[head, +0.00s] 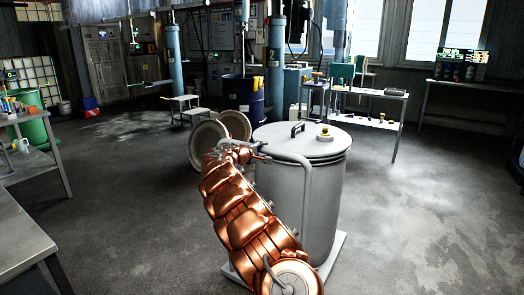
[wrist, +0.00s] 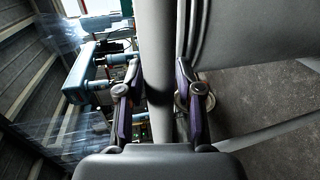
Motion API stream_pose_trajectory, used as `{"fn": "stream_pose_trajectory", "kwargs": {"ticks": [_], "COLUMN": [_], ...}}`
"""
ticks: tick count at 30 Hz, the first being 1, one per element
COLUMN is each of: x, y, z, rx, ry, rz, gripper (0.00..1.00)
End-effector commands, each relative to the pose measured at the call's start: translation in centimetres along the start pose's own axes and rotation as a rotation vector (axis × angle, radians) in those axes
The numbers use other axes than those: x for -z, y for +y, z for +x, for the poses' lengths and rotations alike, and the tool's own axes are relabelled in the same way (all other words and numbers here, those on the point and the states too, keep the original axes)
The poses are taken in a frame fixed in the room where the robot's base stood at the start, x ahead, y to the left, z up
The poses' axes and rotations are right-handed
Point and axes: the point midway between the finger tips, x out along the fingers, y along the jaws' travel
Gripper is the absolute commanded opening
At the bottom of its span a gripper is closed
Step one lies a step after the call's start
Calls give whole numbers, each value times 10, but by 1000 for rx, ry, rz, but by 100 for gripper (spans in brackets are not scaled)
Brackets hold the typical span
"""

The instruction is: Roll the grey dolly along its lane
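The grey dolly's light base plate (head: 337,243) shows at the foot of a large grey drum (head: 325,190), which stands upright on it. A bent grey handle bar (head: 306,172) rises in front of the drum; my copper arm hides part of the dolly. My gripper (head: 261,150) is at the upper left end of the bar, small and partly hidden in the head view. In the wrist view, my gripper (wrist: 158,80) has one finger on each side of the grey bar (wrist: 156,40), with gaps visible. The fingers look open around it, not clamped.
A blue drum (head: 243,98) and a small step stool (head: 186,107) stand behind. A metal side table (head: 375,122) is behind the grey drum to the right. A workbench (head: 28,232) is at the near left. Concrete floor (head: 120,190) is clear on both sides.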

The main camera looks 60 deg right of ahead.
Motion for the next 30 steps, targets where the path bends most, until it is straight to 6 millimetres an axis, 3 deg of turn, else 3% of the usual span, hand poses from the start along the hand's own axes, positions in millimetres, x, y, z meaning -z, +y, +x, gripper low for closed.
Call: {"fn": "stream_pose_trajectory", "kwargs": {"ticks": [1,9,24,30], "x": [0,0,-1,-11], "y": [0,0,0,0], "z": [0,0,2,11], "rx": [0,1,0,-1], "ry": [0,0,0,-4], "rz": [0,0,0,0], "gripper": [28,0,0,0]}}
